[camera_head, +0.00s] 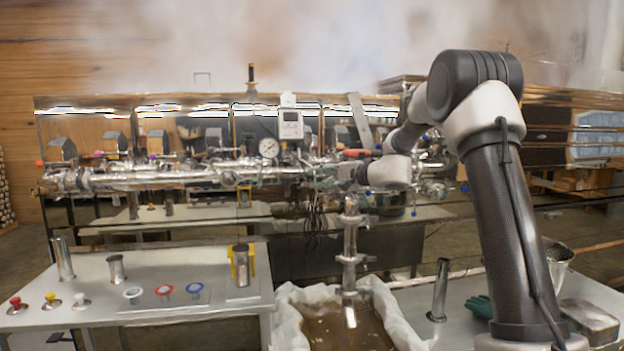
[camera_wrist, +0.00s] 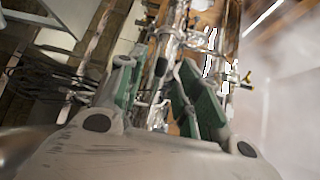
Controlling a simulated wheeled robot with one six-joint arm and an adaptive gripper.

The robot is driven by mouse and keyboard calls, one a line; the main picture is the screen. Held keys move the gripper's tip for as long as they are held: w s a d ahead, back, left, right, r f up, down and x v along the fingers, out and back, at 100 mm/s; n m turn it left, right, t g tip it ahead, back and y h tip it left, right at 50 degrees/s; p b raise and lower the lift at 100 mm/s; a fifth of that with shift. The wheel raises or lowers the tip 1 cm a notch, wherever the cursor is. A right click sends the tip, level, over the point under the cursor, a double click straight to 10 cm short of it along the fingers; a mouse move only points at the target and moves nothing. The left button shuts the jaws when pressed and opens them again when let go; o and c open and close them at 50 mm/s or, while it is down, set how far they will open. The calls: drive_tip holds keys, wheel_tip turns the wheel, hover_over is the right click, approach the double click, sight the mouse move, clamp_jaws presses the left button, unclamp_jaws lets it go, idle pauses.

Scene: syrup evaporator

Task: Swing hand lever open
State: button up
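A red-orange hand lever (camera_head: 356,153) shows on the shiny pipework at the evaporator's front, just above my gripper in the head view. My gripper (camera_head: 346,173) reaches left toward the pipework there, and its fingers are small and hard to separate from the metal. In the wrist view my gripper (camera_wrist: 156,72) is open, with green pads on spread fingers and pipework beyond the gap. I cannot see the red lever clearly in the wrist view, and no contact with it can be made out.
A round gauge (camera_head: 269,148) and a white digital box (camera_head: 290,124) sit left of the lever. Below, a vertical spout (camera_head: 349,245) hangs over a cloth-lined tub (camera_head: 290,325). A grey table (camera_head: 70,290) holds knobs and cups. Steam blurs the top.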

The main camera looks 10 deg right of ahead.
drive_tip(key=v, duration=0.8)
drive_tip(key=shift+s+d, duration=0.15)
drive_tip(key=shift+s, duration=0.1)
drive_tip(key=shift+c, duration=1.2)
drive_tip(key=a+n+g, duration=0.1)
drive_tip(key=a, duration=0.3)
drive_tip(key=s+a+r+n+g+y, duration=0.1)
drive_tip(key=a, duration=0.3)
drive_tip(key=a+r+n+g, duration=0.1)
drive_tip(key=a+n, duration=0.1)
drive_tip(key=a, duration=0.2)
drive_tip(key=shift+s+a+y, duration=0.15)
drive_tip(key=shift+a+y, duration=0.2)
drive_tip(key=shift+y, duration=0.05)
clamp_jaws()
drive_tip(key=a+n+g+h, duration=0.2)
drive_tip(key=a+n+g, duration=0.1)
drive_tip(key=a+n, duration=0.1)
drive_tip(key=w+d+r+n+t+h, duration=0.3)
drive_tip(key=w+d+r+n+h, duration=0.35)
drive_tip(key=d+r+h, duration=0.2)
drive_tip(key=w+r+x, duration=0.1)
drive_tip(key=x, duration=0.9)
drive_tip(key=shift+y, duration=0.35)
drive_tip(key=shift+s+d+f, duration=0.4)
drive_tip(key=shift+s+f, duration=0.2)
drive_tip(key=shift+s, duration=0.25)
drive_tip(key=shift+s+d+f, duration=0.35)
drive_tip(key=shift+s+f, duration=0.2)
drive_tip(key=shift+s, duration=0.25)
